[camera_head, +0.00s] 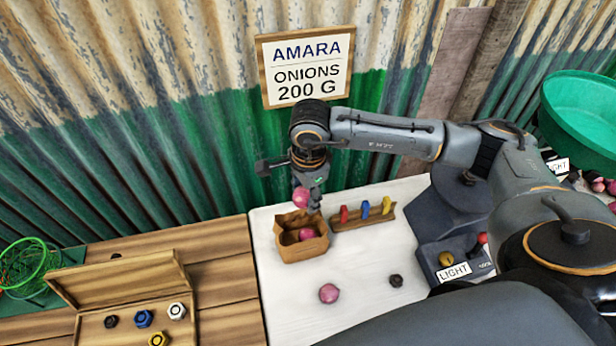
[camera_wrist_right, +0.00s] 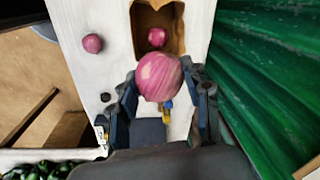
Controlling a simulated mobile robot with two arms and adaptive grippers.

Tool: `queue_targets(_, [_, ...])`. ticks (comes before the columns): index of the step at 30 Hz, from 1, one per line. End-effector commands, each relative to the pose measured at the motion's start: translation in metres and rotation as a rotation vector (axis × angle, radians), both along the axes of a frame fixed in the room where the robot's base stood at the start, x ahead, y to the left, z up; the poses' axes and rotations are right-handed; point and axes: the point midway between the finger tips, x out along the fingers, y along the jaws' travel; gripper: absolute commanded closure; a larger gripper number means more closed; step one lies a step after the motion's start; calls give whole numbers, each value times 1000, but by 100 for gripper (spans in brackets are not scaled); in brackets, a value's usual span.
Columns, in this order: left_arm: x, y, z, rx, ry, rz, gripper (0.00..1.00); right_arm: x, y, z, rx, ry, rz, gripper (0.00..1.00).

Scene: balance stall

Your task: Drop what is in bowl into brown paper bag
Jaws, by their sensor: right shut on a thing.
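My right gripper (camera_head: 306,198) is shut on a pink onion (camera_head: 300,197) and holds it above the open brown paper bag (camera_head: 304,252). The held onion also shows in the right wrist view (camera_wrist_right: 160,77), between the fingers. One pink onion (camera_head: 307,234) lies inside the bag and shows in the wrist view (camera_wrist_right: 157,37). Another onion (camera_head: 328,293) lies on the white tabletop in front of the bag. A large green bowl (camera_head: 582,108) is at the right edge; the part of its inside that shows is empty. My left gripper is not in view.
A wooden rack with red, blue and yellow weights (camera_head: 364,213) stands right of the bag. A dark small weight (camera_head: 395,281) lies on the white table (camera_head: 278,310). An open wooden box (camera_head: 120,280) with several nuts is at left. A green corrugated wall (camera_head: 220,150) stands behind.

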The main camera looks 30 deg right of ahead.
Motion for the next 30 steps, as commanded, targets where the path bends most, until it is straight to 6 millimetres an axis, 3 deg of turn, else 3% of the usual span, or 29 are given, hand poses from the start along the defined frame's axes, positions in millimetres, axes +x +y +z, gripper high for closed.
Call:
queue_targets(1, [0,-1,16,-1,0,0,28,-1,-2,5,-1,3,-83,86])
queue_targets(3, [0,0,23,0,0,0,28,-1,-5,2,-4,-3,-185,86])
queue_targets(9, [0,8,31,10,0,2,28,-1,-9,-5,-6,-15,-348,86])
queue_targets(17, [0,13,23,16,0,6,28,-1,-10,-21,-8,-15,-369,86])
queue_targets(30, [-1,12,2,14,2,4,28,-1,-10,-66,-7,-16,-368,86])
